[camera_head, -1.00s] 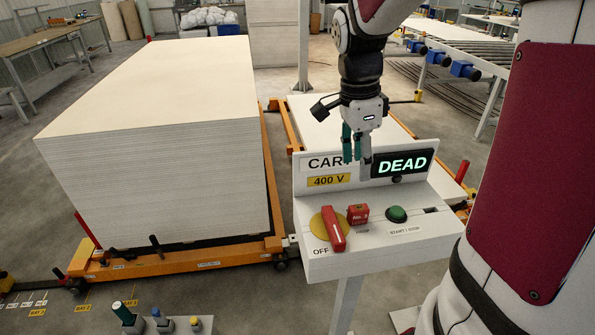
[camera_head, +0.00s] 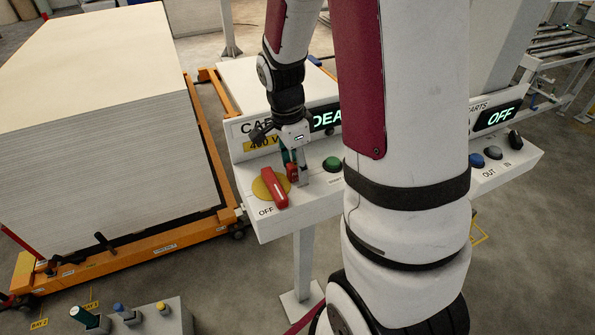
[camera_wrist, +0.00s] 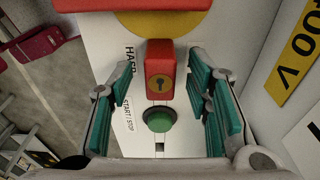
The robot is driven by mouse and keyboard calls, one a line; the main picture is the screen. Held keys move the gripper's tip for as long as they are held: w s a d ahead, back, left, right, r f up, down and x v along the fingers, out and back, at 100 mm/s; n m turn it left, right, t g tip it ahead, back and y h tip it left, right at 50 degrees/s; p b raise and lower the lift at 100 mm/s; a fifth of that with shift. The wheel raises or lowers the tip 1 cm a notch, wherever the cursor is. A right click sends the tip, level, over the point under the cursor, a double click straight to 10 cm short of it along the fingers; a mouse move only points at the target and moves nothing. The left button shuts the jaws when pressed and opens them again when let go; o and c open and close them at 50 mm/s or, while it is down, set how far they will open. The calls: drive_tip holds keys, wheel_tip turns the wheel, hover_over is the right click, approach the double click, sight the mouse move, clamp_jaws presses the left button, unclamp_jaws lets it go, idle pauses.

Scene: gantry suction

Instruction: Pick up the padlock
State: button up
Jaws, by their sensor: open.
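The red padlock (camera_wrist: 160,68) with a keyhole on its face stands on the white control panel by the HASP label, in the wrist view. It also shows in the head view (camera_head: 293,173), partly hidden by my gripper. My gripper (camera_head: 295,162) is low over the panel at the padlock. In the wrist view its teal finger pads (camera_wrist: 163,92) are apart, one on each side of the padlock, with gaps visible. Whether the fingers reach down around its body is hard to tell.
A red rotary handle (camera_head: 273,187) on a yellow disc sits close to the padlock, at OFF. A green button (camera_head: 332,164) is on its other side. The upright panel back with the 400 V label (camera_wrist: 297,58) stands close to the fingers. A second console (camera_head: 505,160) is at right.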

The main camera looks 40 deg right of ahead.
sight(296, 164)
drive_tip(key=shift+f, duration=0.15)
clamp_jaws()
drive_tip(key=shift+r, duration=0.2)
drive_tip(key=shift+w+r, duration=0.1)
drive_tip(key=shift+r, duration=0.5)
wheel_tip(296, 164, up, 2)
drive_tip(key=shift+r+b, duration=0.15)
drive_tip(key=shift+b, duration=0.15)
drive_tip(key=s+a+p, duration=0.2)
drive_tip(key=s+p, duration=0.2)
drive_tip(key=s, duration=0.4)
drive_tip(key=s+a+r+p, duration=0.1)
drive_tip(key=s+a+p, duration=0.1)
drive_tip(key=s, duration=0.5)
drive_tip(key=shift+s+a+p, duration=0.2)
drive_tip(key=shift+s+p, duration=0.2)
drive_tip(key=shift+p, duration=0.45)
